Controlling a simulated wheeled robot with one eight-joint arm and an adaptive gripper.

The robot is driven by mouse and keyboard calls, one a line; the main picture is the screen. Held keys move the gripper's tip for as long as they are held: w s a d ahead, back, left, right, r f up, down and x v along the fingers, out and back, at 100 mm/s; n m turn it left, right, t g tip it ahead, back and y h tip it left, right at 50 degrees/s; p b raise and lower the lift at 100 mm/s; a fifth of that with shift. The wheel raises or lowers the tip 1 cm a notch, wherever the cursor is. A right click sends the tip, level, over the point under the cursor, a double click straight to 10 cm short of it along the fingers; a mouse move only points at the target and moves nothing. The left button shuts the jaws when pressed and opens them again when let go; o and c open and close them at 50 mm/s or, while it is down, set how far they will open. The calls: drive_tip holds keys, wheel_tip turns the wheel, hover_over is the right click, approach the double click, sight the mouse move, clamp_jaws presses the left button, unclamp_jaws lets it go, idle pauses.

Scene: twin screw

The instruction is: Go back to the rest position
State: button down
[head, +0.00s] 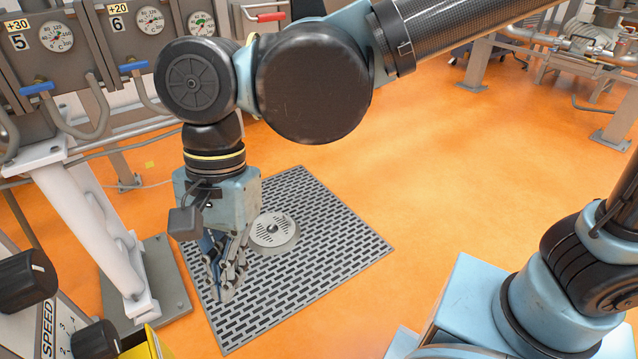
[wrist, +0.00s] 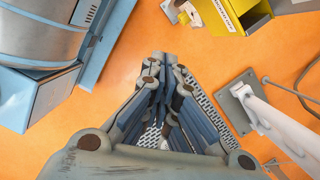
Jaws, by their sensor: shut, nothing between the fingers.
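My gripper (head: 224,290) points down above a grey slotted floor grate in the head view, left of the middle. Its fingers are shut with nothing between them. In the wrist view my gripper (wrist: 163,60) fills the middle, its fingertips together over the orange floor. My arm reaches in from the upper right of the head view and bends down to the gripper. Nothing is seen touching the fingers.
The slotted grate (head: 345,255) lies on the orange floor (head: 450,150) with a round drain cover (head: 273,231). A white post (head: 85,225) stands left of my gripper. Dark knobs (head: 27,280) sit lower left. Gauges (head: 56,36) line the upper left. A yellow box (wrist: 228,14) shows in the wrist view.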

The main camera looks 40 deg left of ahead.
drive_tip(key=w+a+r+m+y, duration=0.1)
drive_tip(key=w+a+y, duration=0.1)
drive_tip(key=w, duration=2.2)
drive_tip(key=w+d+t, duration=0.1)
drive_tip(key=w+d, duration=0.4)
drive_tip(key=w, duration=0.6)
drive_tip(key=w+d+t, duration=0.1)
drive_tip(key=w+d, duration=0.4)
drive_tip(key=w, duration=0.6)
drive_tip(key=w+d+f+m+t, duration=0.1)
drive_tip(key=w+d+f, duration=0.1)
drive_tip(key=w+d, duration=0.55)
drive_tip(key=w+d+f+m, duration=0.15)
drive_tip(key=w+d, duration=0.25)
drive_tip(key=d, duration=0.7)
drive_tip(key=s+d+f, duration=0.1)
drive_tip(key=d+f, duration=0.2)
drive_tip(key=d, duration=0.3)
drive_tip(key=s+d+f+t, duration=0.1)
drive_tip(key=d+f, duration=0.2)
drive_tip(key=d, duration=0.4)
drive_tip(key=s+d+f+h, duration=0.1)
drive_tip(key=d+f, duration=0.2)
drive_tip(key=d, duration=0.3)
drive_tip(key=shift+d+t, duration=0.3)
drive_tip(key=shift+t, duration=0.1)
